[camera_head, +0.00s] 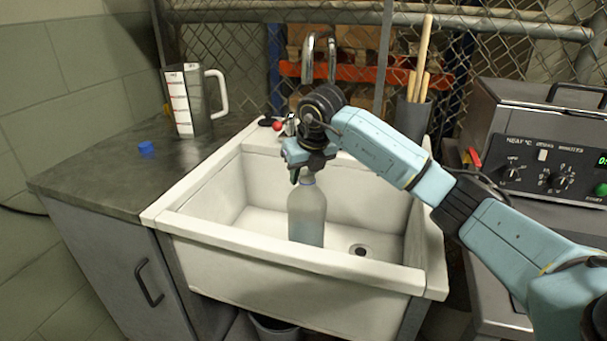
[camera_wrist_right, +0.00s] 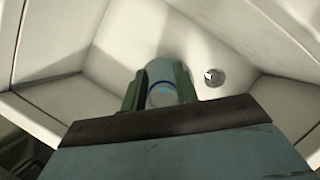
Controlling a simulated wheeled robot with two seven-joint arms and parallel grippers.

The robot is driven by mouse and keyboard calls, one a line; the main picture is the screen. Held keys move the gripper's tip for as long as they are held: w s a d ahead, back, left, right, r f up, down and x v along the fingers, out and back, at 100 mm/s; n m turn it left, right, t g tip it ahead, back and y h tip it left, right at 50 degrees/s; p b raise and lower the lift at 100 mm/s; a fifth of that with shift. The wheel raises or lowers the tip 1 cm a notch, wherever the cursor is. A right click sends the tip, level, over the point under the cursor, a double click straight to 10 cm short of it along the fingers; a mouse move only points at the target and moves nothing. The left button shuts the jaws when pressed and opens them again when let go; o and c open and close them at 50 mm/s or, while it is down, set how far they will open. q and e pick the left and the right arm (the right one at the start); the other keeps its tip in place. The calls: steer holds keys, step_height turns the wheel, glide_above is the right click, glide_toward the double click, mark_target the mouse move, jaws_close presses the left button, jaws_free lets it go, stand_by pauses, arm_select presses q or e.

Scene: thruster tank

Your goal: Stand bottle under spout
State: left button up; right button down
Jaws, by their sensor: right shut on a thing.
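A translucent pale bottle (camera_head: 307,214) is upright inside the white sink (camera_head: 290,258), near its middle. My right gripper (camera_head: 305,178) is over the bottle and shut on its top. In the right wrist view, the green fingers of the gripper (camera_wrist_right: 160,92) are on either side of the bottle's round mouth (camera_wrist_right: 162,96). I cannot tell whether the bottle's base touches the sink floor. The chrome spout (camera_head: 320,50) rises behind my right wrist, which hides its lower part. My left gripper is not in view.
The drain (camera_head: 361,250) lies right of the bottle. On the left counter (camera_head: 90,178) are a measuring jug (camera_head: 190,100) and a blue cap (camera_head: 146,148). A heated tank unit (camera_head: 540,140) and a holder with wooden handles (camera_head: 412,115) stand to the right.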

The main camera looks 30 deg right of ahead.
steer(key=c, duration=1.1)
jaws_free()
steer(key=shift+f, duration=0.1)
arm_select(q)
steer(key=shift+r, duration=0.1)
arm_select(e)
steer(key=shift+o, duration=0.2)
steer(key=shift+r, duration=0.35)
steer(key=p+v, duration=0.1)
steer(key=v, duration=0.1)
steer(key=shift+s+r, duration=0.15)
steer(key=shift+r, duration=0.2)
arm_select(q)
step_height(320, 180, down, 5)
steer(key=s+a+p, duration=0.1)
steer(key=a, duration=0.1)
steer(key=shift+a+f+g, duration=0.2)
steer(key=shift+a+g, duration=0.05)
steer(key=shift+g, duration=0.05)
arm_select(e)
steer(key=s+a, duration=0.1)
steer(key=s, duration=1.1)
steer(key=shift+f, duration=0.15)
